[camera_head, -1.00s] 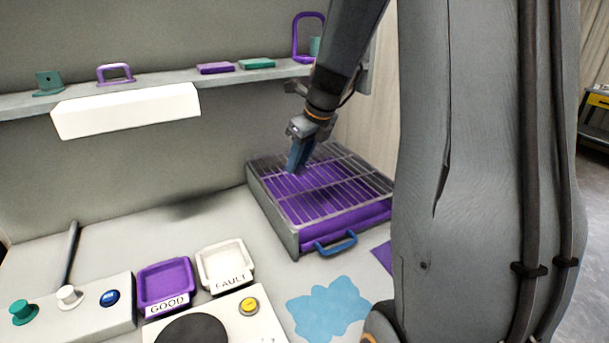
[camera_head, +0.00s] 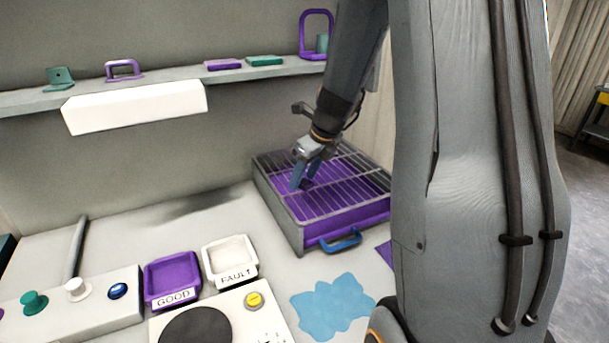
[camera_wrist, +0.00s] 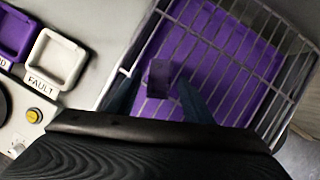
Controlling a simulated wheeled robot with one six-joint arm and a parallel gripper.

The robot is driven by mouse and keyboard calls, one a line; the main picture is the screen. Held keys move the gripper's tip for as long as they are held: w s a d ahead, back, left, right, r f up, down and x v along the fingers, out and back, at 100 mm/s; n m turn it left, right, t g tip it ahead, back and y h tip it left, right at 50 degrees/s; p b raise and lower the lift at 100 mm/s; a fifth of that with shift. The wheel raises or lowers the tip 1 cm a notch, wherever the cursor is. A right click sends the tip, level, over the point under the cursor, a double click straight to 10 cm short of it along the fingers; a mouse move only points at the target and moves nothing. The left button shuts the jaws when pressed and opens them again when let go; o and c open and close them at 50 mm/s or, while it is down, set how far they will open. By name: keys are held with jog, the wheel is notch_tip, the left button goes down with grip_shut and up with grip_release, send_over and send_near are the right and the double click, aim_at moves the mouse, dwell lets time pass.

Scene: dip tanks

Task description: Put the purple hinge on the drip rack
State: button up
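The purple hinge (camera_wrist: 163,75) shows in the wrist view as a small dark purple piece on the wire grid of the drip rack (camera_wrist: 225,50). In the head view the hinge (camera_head: 308,184) is a small dark shape at my fingertips, partly hidden. The drip rack (camera_head: 345,170) is a grey wire grid over a purple tray. My gripper (camera_head: 303,182) points down at the rack's left part. Its blue fingers stand apart, one on each side of the hinge, with gaps visible in the wrist view (camera_wrist: 158,92).
A blue handle (camera_head: 340,240) is on the rack's front. A purple GOOD tray (camera_head: 172,278) and a white FAULT tray (camera_head: 230,262) stand at front left. A shelf (camera_head: 165,88) with several purple and green parts runs along the wall. A blue puddle shape (camera_head: 333,305) lies in front.

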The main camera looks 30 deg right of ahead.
jog(key=shift+r, duration=0.45)
jog(key=b+v, duration=0.2)
jog(key=v, duration=0.9)
jog(key=s+a+f+n, duration=0.2)
jog(key=n, duration=0.2)
jog(key=s+a+f+n+g, duration=0.1)
jog(key=s+a+f+n, duration=0.1)
jog(key=n, duration=0.3)
jog(key=s+a+f+n, duration=0.3)
jog(key=a+n, duration=0.1)
jog(key=n, duration=0.1)
jog(key=shift+g+h, duration=0.3)
jog(key=shift+h, duration=0.1)
jog(key=s+a+f+n, duration=0.6)
jog(key=s+n, duration=0.3)
jog(key=n, duration=0.8)
jog(key=shift+f+n+g+h, duration=0.15)
jog(key=shift+n+g+h, duration=0.15)
jog(key=shift+g+h, duration=0.1)
jog(key=shift+a+f, duration=0.1)
jog(key=shift+a, duration=0.05)
